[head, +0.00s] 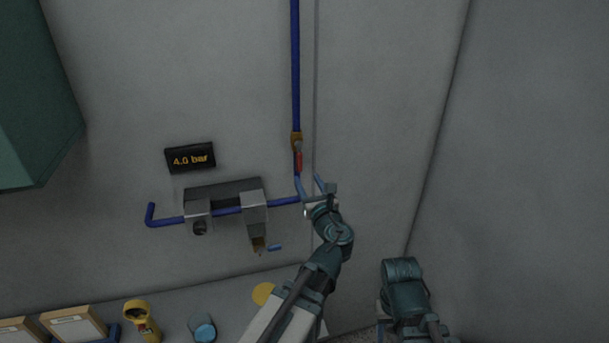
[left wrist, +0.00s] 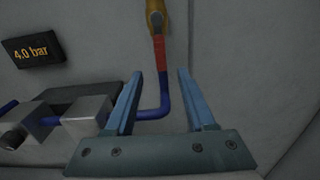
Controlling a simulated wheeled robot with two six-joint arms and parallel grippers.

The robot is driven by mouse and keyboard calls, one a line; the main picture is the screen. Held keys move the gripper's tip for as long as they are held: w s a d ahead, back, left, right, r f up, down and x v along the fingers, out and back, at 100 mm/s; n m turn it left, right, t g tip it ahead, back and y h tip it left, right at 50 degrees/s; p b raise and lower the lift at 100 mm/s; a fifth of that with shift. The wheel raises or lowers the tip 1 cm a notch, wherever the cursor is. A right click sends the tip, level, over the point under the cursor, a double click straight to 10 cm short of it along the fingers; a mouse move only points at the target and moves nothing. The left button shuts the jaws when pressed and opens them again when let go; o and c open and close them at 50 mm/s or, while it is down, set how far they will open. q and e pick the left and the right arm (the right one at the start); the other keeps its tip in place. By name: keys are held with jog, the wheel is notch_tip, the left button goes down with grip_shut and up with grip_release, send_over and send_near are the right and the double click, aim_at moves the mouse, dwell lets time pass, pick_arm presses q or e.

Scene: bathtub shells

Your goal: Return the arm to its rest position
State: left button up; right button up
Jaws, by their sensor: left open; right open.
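My left gripper (head: 310,183) is open, with two blue fingers pointing up at the wall. It is just below the red valve handle (head: 299,161) on the blue pipe (head: 295,70). In the left wrist view the open fingers (left wrist: 159,75) have nothing gripped between them. The red handle (left wrist: 160,52) hangs straight down from the yellow valve body (left wrist: 156,22), beyond the fingertips. Part of my folded right arm (head: 404,290) shows at the lower right; its gripper is not visible.
A display reading 4.0 bar (head: 190,158) and a grey metal fixture (head: 222,187) are on the wall left of the gripper. A green box (head: 35,100) hangs upper left. A yellow tool (head: 142,318) and a blue-topped cup (head: 202,328) stand below. The wall to the right is bare.

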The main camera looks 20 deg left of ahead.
pick_arm(q)
jog(key=shift+s+d, duration=0.2)
jog(key=shift+s, duration=0.1)
jog(key=s+d+f+n+g+h+b, duration=0.15)
jog(key=s+f+n+g+b, duration=0.3)
jog(key=f+n, duration=0.5)
jog(key=s+d+f+n+g+h+b, duration=0.1)
jog(key=s+d+f+n+g+b, duration=0.15)
jog(key=s+f+n+g, duration=0.7)
jog(key=s+d+f+n+h+b, duration=0.2)
jog(key=s+d+f+n+h, duration=0.1)
jog(key=f, duration=0.4)
jog(key=s+d+f+n+g+h+b, duration=0.1)
jog(key=s+d+f+n+h+b, duration=0.1)
jog(key=s+d+f, duration=0.3)
jog(key=d+f+n+h, duration=0.1)
jog(key=d+f, duration=0.1)
jog(key=d, duration=0.1)
jog(key=shift+s+d+f+n+b, duration=0.15)
jog(key=shift+s+f+n+b, duration=0.15)
jog(key=shift+f+b, duration=0.1)
